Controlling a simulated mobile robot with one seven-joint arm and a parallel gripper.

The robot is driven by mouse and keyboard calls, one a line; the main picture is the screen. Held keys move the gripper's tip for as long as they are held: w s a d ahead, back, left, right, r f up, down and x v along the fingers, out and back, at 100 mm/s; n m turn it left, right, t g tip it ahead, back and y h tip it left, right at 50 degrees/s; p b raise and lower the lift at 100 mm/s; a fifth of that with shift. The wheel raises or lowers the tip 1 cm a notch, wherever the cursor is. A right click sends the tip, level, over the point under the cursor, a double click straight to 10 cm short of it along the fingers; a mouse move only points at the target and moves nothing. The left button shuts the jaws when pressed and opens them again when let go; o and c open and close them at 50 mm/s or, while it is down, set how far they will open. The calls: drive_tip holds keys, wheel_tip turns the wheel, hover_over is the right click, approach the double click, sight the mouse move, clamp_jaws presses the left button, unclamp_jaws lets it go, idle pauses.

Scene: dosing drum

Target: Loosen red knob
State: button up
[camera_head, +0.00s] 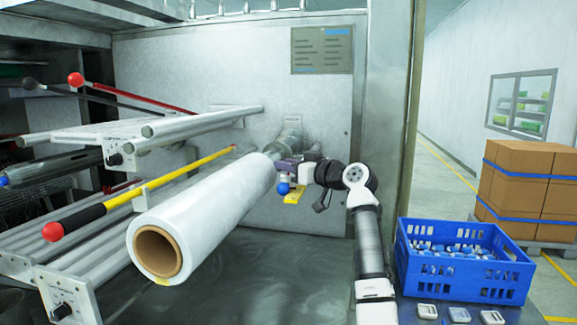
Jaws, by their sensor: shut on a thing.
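My gripper (284,171) is at the far end of the white film roll (210,210), beside the grey shaft fitting (290,138). It is shut on a small part there. The part is hidden by the roll and the gripper, and I cannot tell its colour. A second red ball knob (52,231) ends a black and yellow bar at the lower left. Both are far from my gripper. A blue ball (283,188) shows just below the gripper.
Metal rollers (200,121) and a yellow bar (190,167) jut out on the left. A blue crate (465,270) of small containers stands at the lower right, with cardboard boxes (525,175) behind it. A wall panel (235,75) closes off the back.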

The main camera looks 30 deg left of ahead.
idle(0.4)
drive_tip(key=o, duration=1)
drive_tip(key=shift+c, duration=0.2)
drive_tip(key=shift+d, duration=0.1)
drive_tip(key=shift+s+d+f+b, duration=0.1)
drive_tip(key=shift+d+f+b, duration=0.05)
drive_tip(key=shift+d+b, duration=0.25)
drive_tip(key=s+d+b, duration=0.2)
drive_tip(key=d+b, duration=0.3)
drive_tip(key=d, duration=0.7)
drive_tip(key=shift+s+d, duration=0.15)
drive_tip(key=shift+d, duration=0.15)
